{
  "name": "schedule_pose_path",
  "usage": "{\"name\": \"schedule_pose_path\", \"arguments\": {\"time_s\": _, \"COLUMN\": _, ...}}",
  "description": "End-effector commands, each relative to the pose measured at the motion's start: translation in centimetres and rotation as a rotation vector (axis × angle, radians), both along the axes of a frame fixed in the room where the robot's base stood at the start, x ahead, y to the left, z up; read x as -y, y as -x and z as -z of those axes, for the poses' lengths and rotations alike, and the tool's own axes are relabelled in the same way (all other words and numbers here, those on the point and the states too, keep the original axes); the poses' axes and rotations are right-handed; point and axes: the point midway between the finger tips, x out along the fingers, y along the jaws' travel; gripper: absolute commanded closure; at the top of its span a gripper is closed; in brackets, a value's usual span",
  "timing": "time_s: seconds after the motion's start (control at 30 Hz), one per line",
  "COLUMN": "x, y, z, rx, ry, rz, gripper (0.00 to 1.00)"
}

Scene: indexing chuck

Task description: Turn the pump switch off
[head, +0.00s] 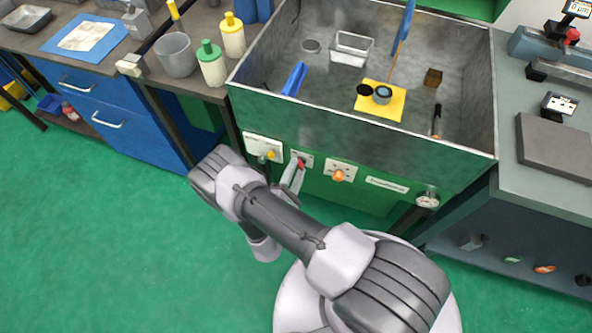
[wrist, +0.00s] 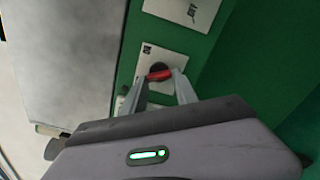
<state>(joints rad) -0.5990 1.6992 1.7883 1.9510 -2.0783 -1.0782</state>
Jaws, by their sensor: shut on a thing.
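A red switch handle (head: 300,164) sits on a small white plate on the green front panel of the metal basin. In the wrist view the red handle (wrist: 159,75) lies between my fingertips, in front of a dark round base. I take it to be the pump switch; its label is too small to read. My gripper (head: 296,171) reaches up to the panel and is shut on this handle. In the wrist view my gripper (wrist: 160,78) has a finger at each end of the handle.
A plate with a yellow knob (head: 269,155) is left of the switch, and one with an orange knob (head: 339,175) is right. A gauge (head: 427,200) is farther right. The basin (head: 365,140) above holds several items. The green floor (head: 120,240) at left is clear.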

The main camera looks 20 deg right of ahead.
Motion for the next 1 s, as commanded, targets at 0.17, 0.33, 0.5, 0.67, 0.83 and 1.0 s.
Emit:
{"name": "schedule_pose_path", "arguments": {"time_s": 0.17, "x": 0.0, "y": 0.0, "z": 0.0, "rx": -0.002, "ry": 0.001, "rz": -0.001, "gripper": 1.00}}
{"name": "schedule_pose_path", "arguments": {"time_s": 0.33, "x": 0.0, "y": 0.0, "z": 0.0, "rx": -0.001, "ry": 0.001, "rz": -0.001, "gripper": 0.50}}
{"name": "schedule_pose_path", "arguments": {"time_s": 0.5, "x": 0.0, "y": 0.0, "z": 0.0, "rx": 0.000, "ry": 0.000, "rz": 0.000, "gripper": 0.44}}
{"name": "schedule_pose_path", "arguments": {"time_s": 0.67, "x": 0.0, "y": 0.1, "z": 0.0, "rx": 0.000, "ry": 0.000, "rz": -0.001, "gripper": 0.44}}
{"name": "schedule_pose_path", "arguments": {"time_s": 0.83, "x": -1.5, "y": 1.8, "z": -0.2, "rx": -0.001, "ry": 0.001, "rz": -0.007, "gripper": 0.44}}
{"name": "schedule_pose_path", "arguments": {"time_s": 1.0, "x": -4.9, "y": 6.3, "z": -0.3, "rx": 0.001, "ry": -0.001, "rz": -0.012, "gripper": 0.44}}
